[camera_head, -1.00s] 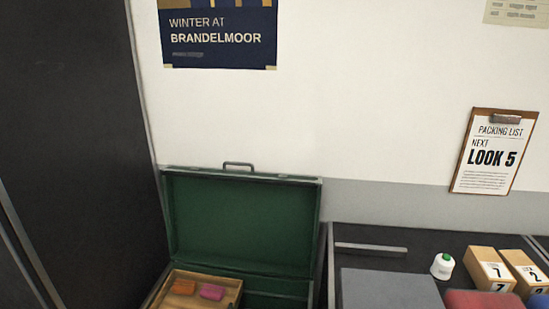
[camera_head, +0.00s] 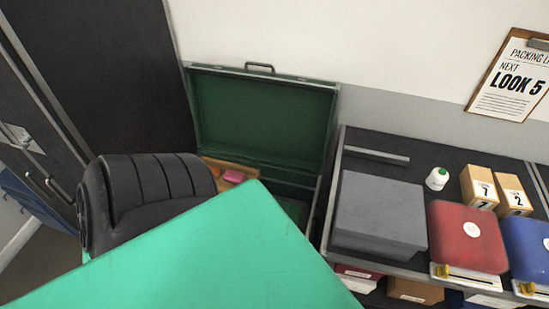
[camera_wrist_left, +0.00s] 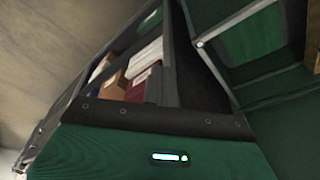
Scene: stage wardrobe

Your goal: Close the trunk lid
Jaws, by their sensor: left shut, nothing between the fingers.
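The green trunk stands open against the wall in the head view. Its lid (camera_head: 262,115) is upright, with a handle (camera_head: 259,67) on its top edge. A wooden tray (camera_head: 210,165) with a pink item (camera_head: 236,176) shows inside the base. My black left arm and a large teal surface close to the camera hide the trunk's front and left parts. The left wrist view is tilted and shows a green face with a dark riveted edge; which part it is, I cannot tell. Neither gripper's fingers can be made out in either view.
Right of the trunk, a dark bench (camera_head: 395,160) holds a grey box (camera_head: 380,212), a white bottle (camera_head: 437,178), two tan boxes, a red case (camera_head: 467,235) and a blue case (camera_head: 530,240). Its side is close to the trunk. Boxes sit below it.

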